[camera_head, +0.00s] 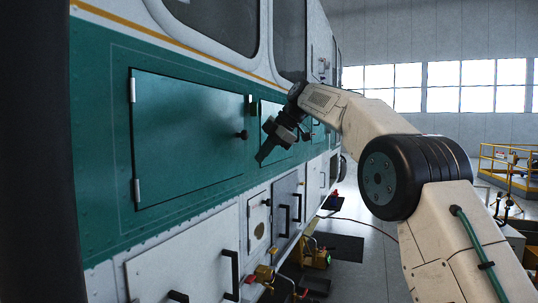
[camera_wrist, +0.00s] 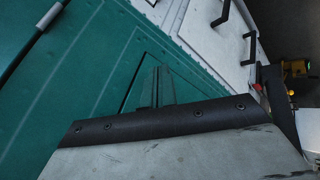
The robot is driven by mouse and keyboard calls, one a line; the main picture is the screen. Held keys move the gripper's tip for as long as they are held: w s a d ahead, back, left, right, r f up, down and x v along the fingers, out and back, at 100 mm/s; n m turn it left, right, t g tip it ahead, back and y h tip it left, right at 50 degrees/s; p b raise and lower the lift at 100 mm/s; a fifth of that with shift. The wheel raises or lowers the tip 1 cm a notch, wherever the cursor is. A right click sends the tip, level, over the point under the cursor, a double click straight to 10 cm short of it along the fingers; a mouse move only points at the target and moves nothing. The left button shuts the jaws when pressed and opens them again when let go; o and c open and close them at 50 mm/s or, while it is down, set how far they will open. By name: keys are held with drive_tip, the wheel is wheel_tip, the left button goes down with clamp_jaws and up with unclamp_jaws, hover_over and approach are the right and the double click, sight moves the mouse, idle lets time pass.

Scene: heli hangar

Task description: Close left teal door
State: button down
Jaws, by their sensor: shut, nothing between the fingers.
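The left teal door (camera_head: 188,138) is a large panel in the side of the helicopter, with silver hinges on its left edge and a dark knob (camera_head: 242,134) near its right edge. It looks about flush with the teal wall; a small gap cannot be ruled out. My gripper (camera_head: 263,156) is shut and empty, pointing down and left, just right of this door's right edge in the picture. Whether it touches anything cannot be told. The wrist view shows teal panelling (camera_wrist: 90,70) close by, with a silver hinge (camera_wrist: 50,14) at the upper left.
A smaller teal door (camera_head: 272,118) lies further along, partly behind my gripper. White and grey lower panels with black handles (camera_head: 231,274) sit below. Yellow equipment (camera_head: 315,254) stands on the floor by the helicopter. A yellow railing (camera_head: 508,165) is at far right.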

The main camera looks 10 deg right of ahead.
drive_tip(key=shift+a, duration=0.1)
idle(0.3)
drive_tip(key=shift+r, duration=0.1)
drive_tip(key=v, duration=0.7)
drive_tip(key=s+d+f+m+g+h, duration=0.1)
drive_tip(key=s+d+f+m+h, duration=0.2)
drive_tip(key=f+m, duration=0.85)
drive_tip(key=s+d+f+m+h, duration=0.1)
drive_tip(key=s+d+f+m, duration=0.2)
drive_tip(key=s, duration=1.3)
drive_tip(key=s+d+f+m+h, duration=0.1)
drive_tip(key=s+d+f+m, duration=0.3)
drive_tip(key=s+f, duration=0.5)
drive_tip(key=s+d+f+m+h, duration=0.2)
drive_tip(key=s+d+f+m, duration=0.2)
drive_tip(key=s, duration=2)
wheel_tip(320, 180, down, 2)
drive_tip(key=shift+d+f, duration=0.2)
